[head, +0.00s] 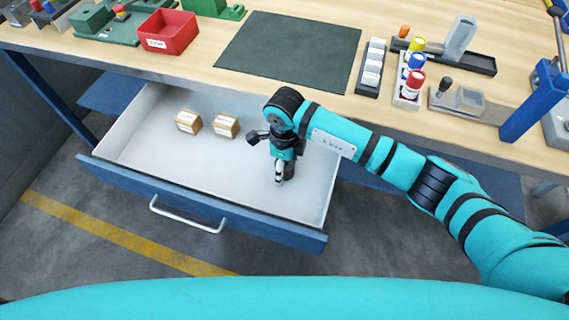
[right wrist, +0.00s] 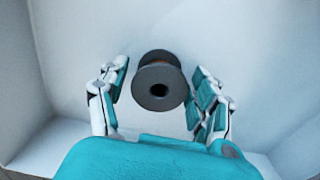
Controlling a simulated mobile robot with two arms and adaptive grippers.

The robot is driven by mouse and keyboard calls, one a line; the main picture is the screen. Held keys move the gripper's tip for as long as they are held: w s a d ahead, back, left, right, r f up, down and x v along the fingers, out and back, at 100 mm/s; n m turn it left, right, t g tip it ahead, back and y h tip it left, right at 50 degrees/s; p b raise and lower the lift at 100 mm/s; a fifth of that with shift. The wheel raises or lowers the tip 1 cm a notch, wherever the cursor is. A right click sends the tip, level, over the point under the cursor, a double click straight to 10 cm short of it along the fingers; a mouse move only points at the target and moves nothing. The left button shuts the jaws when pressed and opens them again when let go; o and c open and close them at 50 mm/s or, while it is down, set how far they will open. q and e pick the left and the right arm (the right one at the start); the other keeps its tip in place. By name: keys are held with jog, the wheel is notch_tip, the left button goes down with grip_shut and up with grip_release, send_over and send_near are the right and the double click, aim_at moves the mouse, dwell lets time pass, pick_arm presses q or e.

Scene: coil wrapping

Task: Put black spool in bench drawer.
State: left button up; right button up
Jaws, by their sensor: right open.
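The black spool (right wrist: 172,98) shows in the right wrist view, inside the drawer, with one round dark flange and its centre hole facing the camera. My right gripper (head: 280,179) reaches down into the right part of the pulled-out bench drawer (head: 195,202). In the head view I cannot make out the spool; my gripper and arm cover that spot. My left gripper is not in view.
The bench top (head: 200,60) above holds a red bin (head: 167,33), a dark mat (head: 290,50) and several coloured-cap bottles (head: 413,82). The drawer's front middle is clear.

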jog(key=shift+r, duration=0.25)
notch_tip(320, 180, up, 12)
jog(key=b, duration=0.1)
dwell(0.5)
